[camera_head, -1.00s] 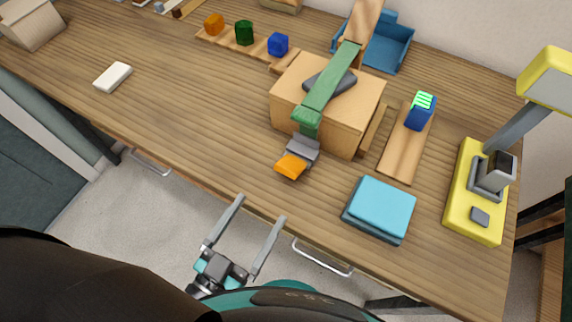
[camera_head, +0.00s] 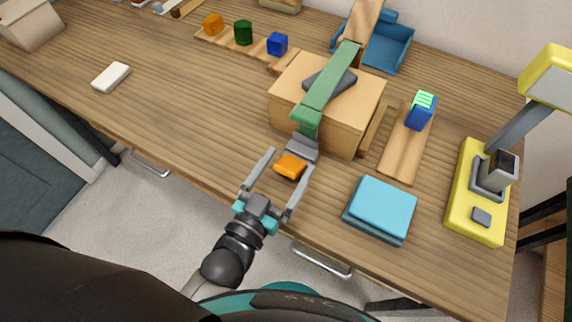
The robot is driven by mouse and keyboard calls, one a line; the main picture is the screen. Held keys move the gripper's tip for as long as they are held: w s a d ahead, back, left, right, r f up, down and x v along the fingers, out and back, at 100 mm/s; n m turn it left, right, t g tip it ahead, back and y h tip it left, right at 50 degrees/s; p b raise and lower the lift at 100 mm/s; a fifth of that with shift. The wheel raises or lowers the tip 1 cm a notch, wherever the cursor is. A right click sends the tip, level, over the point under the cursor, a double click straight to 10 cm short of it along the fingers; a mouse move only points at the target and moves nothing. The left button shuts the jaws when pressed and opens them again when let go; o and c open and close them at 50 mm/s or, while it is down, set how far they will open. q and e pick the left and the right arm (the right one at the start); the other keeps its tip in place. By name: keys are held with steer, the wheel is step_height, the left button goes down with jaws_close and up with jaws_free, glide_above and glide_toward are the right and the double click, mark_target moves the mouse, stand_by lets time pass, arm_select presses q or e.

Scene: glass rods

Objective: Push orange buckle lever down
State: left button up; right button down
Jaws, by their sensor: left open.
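The orange buckle lever (camera_head: 290,166) sits at the front end of a grey buckle (camera_head: 302,149). A green strap (camera_head: 328,91) runs from the buckle up over a wooden box (camera_head: 289,92). My left gripper (camera_head: 288,160) is open, and its two fingers lie on either side of the orange lever in the picture. Whether the fingers touch the lever, or how high they are above it, I cannot tell. My right gripper is not seen in the head view.
A blue-cyan book-like block (camera_head: 382,206) lies right of the gripper. A wooden plank (camera_head: 402,158) carries a blue block (camera_head: 420,112).

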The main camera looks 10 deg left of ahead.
arm_select(q)
steer(key=shift+c, duration=0.2)
steer(key=c, duration=1.3)
steer(key=b, duration=0.1)
steer(key=f+t+b, duration=0.1)
steer(key=b, duration=0.1)
steer(key=shift+s+a+f+t+h+b, duration=0.1)
steer(key=shift+s+f+t+h+b, duration=0.05)
steer(key=shift+s+t+h+b, duration=0.15)
steer(key=shift+c, duration=0.2)
steer(key=shift+t+b, duration=0.5)
steer(key=shift+b, duration=0.25)
steer(key=o, duration=1.4)
steer(key=shift+s, duration=0.15)
